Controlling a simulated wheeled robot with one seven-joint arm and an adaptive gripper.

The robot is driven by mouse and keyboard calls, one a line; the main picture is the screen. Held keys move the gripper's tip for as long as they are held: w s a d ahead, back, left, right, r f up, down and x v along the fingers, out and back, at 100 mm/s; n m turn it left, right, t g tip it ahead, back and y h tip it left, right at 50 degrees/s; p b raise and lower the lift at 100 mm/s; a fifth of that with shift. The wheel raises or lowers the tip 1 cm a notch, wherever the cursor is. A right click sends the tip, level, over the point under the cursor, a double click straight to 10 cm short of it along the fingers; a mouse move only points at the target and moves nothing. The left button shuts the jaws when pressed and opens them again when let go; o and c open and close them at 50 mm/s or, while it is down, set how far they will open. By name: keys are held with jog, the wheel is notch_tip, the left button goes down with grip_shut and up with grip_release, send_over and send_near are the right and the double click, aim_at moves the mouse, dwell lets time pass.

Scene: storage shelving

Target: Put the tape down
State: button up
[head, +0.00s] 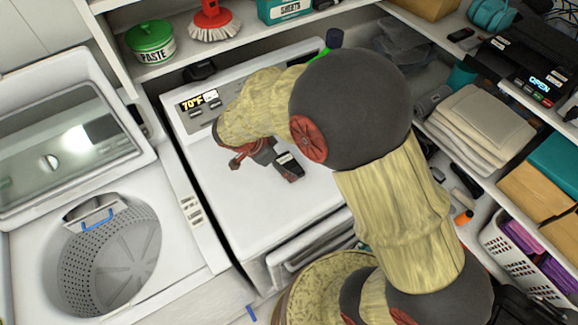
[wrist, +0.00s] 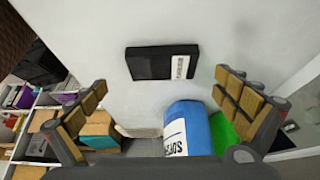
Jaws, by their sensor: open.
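The tape (wrist: 150,63) is a flat black block with a white label at its right end. In the wrist view it lies against a plain white surface, which looks like the white machine top (head: 250,205). My gripper (wrist: 160,82) is open, with one finger left and one right of the tape and clear gaps to both. In the head view my gripper (head: 263,166) is low over the white top, below the display panel. My arm hides part of that top, and I cannot clearly tell the tape from the dark gripper parts there.
An open washer (head: 110,255) stands at the left. Shelves above hold a green paste tin (head: 150,42) and a red brush (head: 213,22). Folded cloths (head: 480,115) and a white basket (head: 515,250) are at the right. A blue container (wrist: 190,128) shows in the wrist view.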

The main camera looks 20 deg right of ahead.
aim_at(289, 164)
jog(key=x, duration=0.4)
jog(key=shift+w, duration=0.2)
jog(key=shift+c, duration=1.2)
jog(key=c, duration=1.1)
jog(key=shift+r, duration=0.1)
jog(key=shift+c, duration=0.3)
